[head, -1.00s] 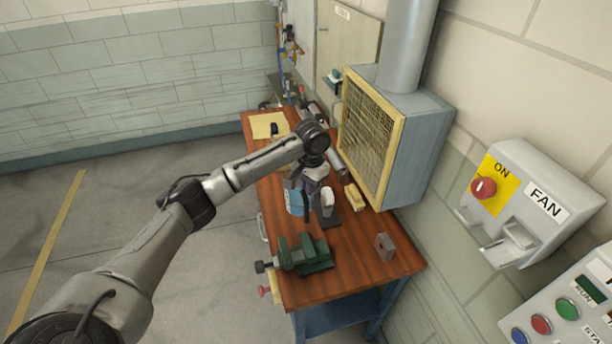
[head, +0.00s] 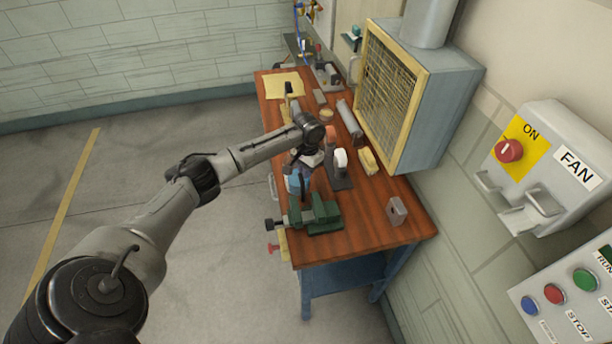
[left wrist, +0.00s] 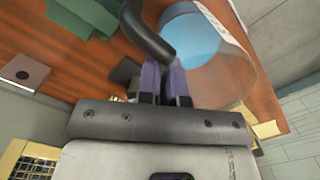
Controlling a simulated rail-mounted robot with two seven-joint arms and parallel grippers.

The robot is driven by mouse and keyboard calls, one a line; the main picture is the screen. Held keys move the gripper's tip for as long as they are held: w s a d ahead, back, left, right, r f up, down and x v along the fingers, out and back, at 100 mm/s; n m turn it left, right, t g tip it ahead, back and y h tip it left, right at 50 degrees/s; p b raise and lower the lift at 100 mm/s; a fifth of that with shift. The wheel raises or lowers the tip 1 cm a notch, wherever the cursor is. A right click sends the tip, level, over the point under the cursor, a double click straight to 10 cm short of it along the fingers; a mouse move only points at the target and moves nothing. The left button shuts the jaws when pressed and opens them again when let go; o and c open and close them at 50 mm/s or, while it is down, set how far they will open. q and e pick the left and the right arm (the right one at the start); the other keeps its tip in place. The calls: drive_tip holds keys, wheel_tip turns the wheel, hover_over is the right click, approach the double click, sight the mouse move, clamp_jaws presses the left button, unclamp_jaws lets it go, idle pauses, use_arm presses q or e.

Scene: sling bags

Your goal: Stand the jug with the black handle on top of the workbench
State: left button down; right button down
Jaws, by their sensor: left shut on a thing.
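The jug (head: 293,183) has a see-through body with blue inside and a black handle (left wrist: 150,32). In the head view it is at the left side of the wooden workbench (head: 365,222), just behind the green vise (head: 318,214). My left gripper (head: 303,163) is over it, partly covering it. In the left wrist view the jug's blue part (left wrist: 190,38) is beyond the fingers, and my left gripper (left wrist: 163,82) is shut on the black handle. I cannot tell whether the jug's base touches the bench top. My right gripper is not in view.
A dark stand with a white part (head: 340,160), a yellow block (head: 368,161) and a small grey block (head: 397,211) are on the bench. A boxed fan grille (head: 387,95) overhangs the right side. The front right of the bench top is mostly clear.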

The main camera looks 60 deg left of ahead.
use_arm(q)
drive_tip(key=shift+f, duration=1.5)
drive_tip(key=c, duration=1.7)
unclamp_jaws()
drive_tip(key=shift+f, duration=0.15)
drive_tip(key=o, duration=0.4)
drive_tip(key=shift+o, duration=0.2)
drive_tip(key=r, duration=1.2)
drive_tip(key=shift+w+r, duration=0.15)
drive_tip(key=shift+w, duration=0.25)
